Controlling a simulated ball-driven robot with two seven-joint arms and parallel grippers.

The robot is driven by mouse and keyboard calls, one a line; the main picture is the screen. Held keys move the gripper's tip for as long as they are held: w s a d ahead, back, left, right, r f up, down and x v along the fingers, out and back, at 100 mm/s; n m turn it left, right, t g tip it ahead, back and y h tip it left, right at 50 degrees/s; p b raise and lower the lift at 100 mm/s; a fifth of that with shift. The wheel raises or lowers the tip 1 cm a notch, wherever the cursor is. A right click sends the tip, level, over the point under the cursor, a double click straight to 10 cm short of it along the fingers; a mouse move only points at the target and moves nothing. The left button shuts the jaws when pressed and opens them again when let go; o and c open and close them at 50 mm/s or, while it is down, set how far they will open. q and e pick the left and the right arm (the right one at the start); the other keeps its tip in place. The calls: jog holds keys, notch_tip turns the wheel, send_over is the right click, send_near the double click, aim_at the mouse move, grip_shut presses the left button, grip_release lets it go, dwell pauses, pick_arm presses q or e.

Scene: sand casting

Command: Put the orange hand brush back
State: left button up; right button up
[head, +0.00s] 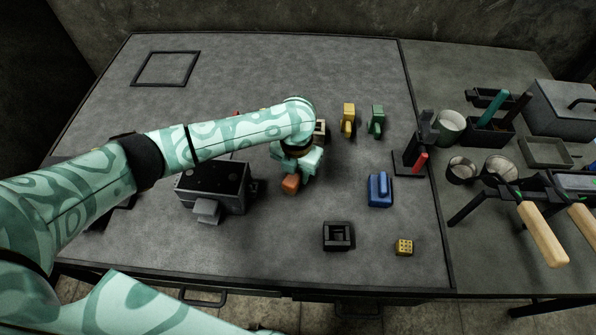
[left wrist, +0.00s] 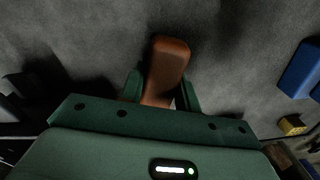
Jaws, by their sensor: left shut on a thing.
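The orange hand brush (head: 290,183) shows in the head view as a small orange-brown end below my left gripper (head: 299,168). In the left wrist view its orange-brown handle (left wrist: 168,62) sits between the two green fingers of the left gripper (left wrist: 162,92), which is shut on it. The rest of the brush is hidden by the gripper, and I cannot tell whether it touches the table. The gripper is over the middle of the grey table (head: 260,75), right of a dark grey box. My right gripper is not in view.
The dark grey box (head: 245,190) stands close left of the gripper. A blue block (head: 379,191), black open box (head: 338,237) and yellow cube (head: 404,247) lie to the right. Yellow (head: 348,118) and green (head: 377,118) pieces stand behind. A black square outline (head: 165,53) marks the clear back left.

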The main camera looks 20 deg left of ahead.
pick_arm(q)
jog(key=shift+r, duration=0.15)
jog(key=o, duration=0.6)
jog(key=shift+f, duration=0.2)
jog(key=o, duration=0.4)
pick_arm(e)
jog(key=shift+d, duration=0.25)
pick_arm(q)
notch_tip(320, 180, up, 12)
jog(key=p, duration=0.6)
jog(key=shift+r, duration=0.2)
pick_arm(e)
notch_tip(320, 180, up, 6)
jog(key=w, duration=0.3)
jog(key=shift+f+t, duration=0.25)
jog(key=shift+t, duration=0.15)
